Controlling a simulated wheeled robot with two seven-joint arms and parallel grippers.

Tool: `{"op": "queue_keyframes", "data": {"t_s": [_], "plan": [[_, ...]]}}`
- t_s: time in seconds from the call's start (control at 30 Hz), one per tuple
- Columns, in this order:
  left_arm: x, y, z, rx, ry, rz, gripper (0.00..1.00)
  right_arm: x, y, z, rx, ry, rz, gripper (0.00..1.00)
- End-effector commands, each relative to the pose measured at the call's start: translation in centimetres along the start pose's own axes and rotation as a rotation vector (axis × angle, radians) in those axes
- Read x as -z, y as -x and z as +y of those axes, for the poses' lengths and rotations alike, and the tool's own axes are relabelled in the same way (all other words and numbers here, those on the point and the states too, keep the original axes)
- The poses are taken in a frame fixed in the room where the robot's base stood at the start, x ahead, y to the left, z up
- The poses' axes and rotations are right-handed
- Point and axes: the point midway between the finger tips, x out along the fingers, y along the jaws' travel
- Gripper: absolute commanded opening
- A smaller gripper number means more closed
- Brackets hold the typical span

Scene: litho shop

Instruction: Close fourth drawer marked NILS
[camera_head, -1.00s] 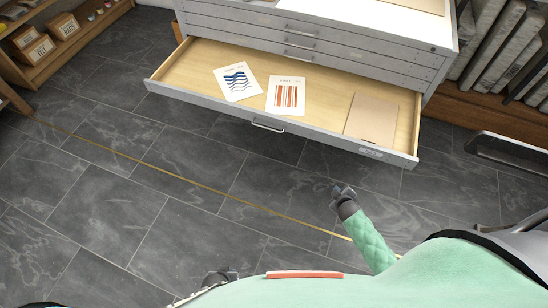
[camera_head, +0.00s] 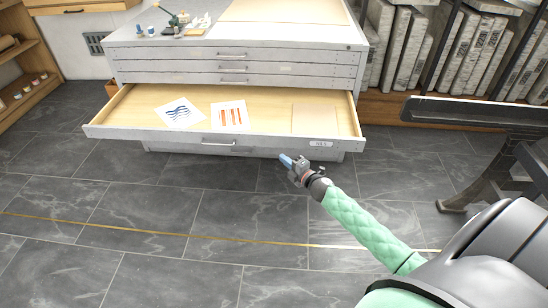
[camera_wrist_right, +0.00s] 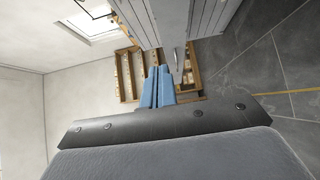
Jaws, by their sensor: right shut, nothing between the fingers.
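The open drawer (camera_head: 265,143) juts out from the low grey flat-file cabinet (camera_head: 240,45). Its front carries a metal handle (camera_head: 219,142) and a small label (camera_head: 321,143), too small to read. Inside lie a blue wave print (camera_head: 180,114), an orange striped print (camera_head: 229,115) and a tan sheet (camera_head: 315,119). My right gripper (camera_head: 286,161) is shut and empty, just in front of and below the right part of the drawer front, seemingly apart from it. Its blue fingers (camera_wrist_right: 158,87) are together in the right wrist view. My left gripper is not in view.
Several drawers above are shut. Bottles and small tools stand on the cabinet top. A shelf of grey slabs (camera_head: 404,45) is at right, with a dark metal-framed table (camera_head: 480,115) nearer. The tiled floor (camera_head: 150,210) before the drawer is clear.

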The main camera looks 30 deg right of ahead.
Motion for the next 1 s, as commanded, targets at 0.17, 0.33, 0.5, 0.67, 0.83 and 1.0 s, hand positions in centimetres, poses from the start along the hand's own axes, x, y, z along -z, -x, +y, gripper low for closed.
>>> {"op": "queue_keyframes", "data": {"t_s": [0.17, 0.33, 0.5, 0.67, 0.83, 1.0], "plan": [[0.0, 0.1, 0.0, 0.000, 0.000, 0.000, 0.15, 0.0, -1.9, 0.2, -0.001, -0.002, -0.001, 0.00], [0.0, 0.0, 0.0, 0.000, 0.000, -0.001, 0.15, 0.0, -4.3, 0.1, 0.000, -0.002, -0.001, 0.00], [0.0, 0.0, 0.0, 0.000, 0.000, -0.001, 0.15, -0.1, -6.7, 0.1, 0.000, -0.002, -0.001, 0.00], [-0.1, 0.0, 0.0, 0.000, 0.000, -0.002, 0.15, 0.0, -8.9, 0.0, 0.000, -0.003, -0.002, 0.00], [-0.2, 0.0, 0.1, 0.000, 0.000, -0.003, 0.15, -1.3, -10.8, 0.0, 0.001, -0.003, -0.004, 0.00], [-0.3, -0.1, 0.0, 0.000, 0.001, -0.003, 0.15, -2.4, -11.9, -0.1, 0.002, -0.003, -0.002, 0.00]]}}
